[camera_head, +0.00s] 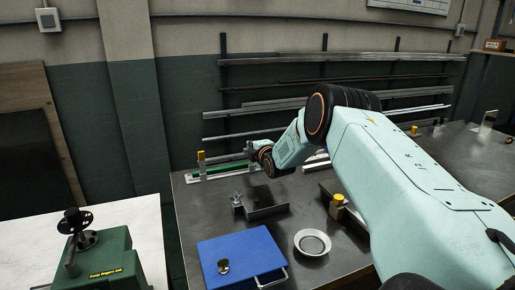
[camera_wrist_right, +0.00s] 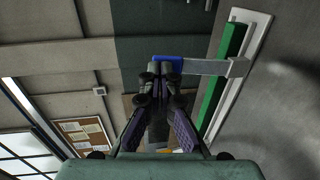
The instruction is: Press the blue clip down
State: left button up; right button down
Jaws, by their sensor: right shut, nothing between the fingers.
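The blue clip (camera_wrist_right: 168,58) shows in the wrist view as a small blue piece at the end of a grey metal arm (camera_wrist_right: 205,67). That arm reaches out from a pale rail with a green strip (camera_wrist_right: 222,80). My right gripper (camera_wrist_right: 159,82) is shut and empty, with its fingertips at or just short of the blue piece. I cannot tell whether they touch. In the head view the green strip (camera_head: 222,169) lies at the table's back left, beside my right wrist. I cannot make out the blue clip there. My left gripper is not in view.
The dark metal table (camera_head: 225,215) holds a blue box (camera_head: 240,254), a grey bowl (camera_head: 312,243), a metal bracket (camera_head: 262,209) and a yellow-knobbed block (camera_head: 340,200). A green machine (camera_head: 105,258) stands at the lower left. Racked bars (camera_head: 340,82) line the wall behind.

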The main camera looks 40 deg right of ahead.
jog(key=shift+w+d, duration=0.4)
jog(key=shift+d, duration=0.05)
jog(key=b+x, duration=0.2)
jog(key=b, duration=0.1)
jog(key=b+x, duration=0.2)
jog(key=b, duration=0.1)
jog(key=shift+w+f, duration=0.2)
jog(key=shift+f, duration=0.25)
jog(key=shift+r, duration=0.15)
jog(key=shift+w, duration=0.1)
notch_tip(320, 180, up, 14)
jog(key=p, duration=0.4)
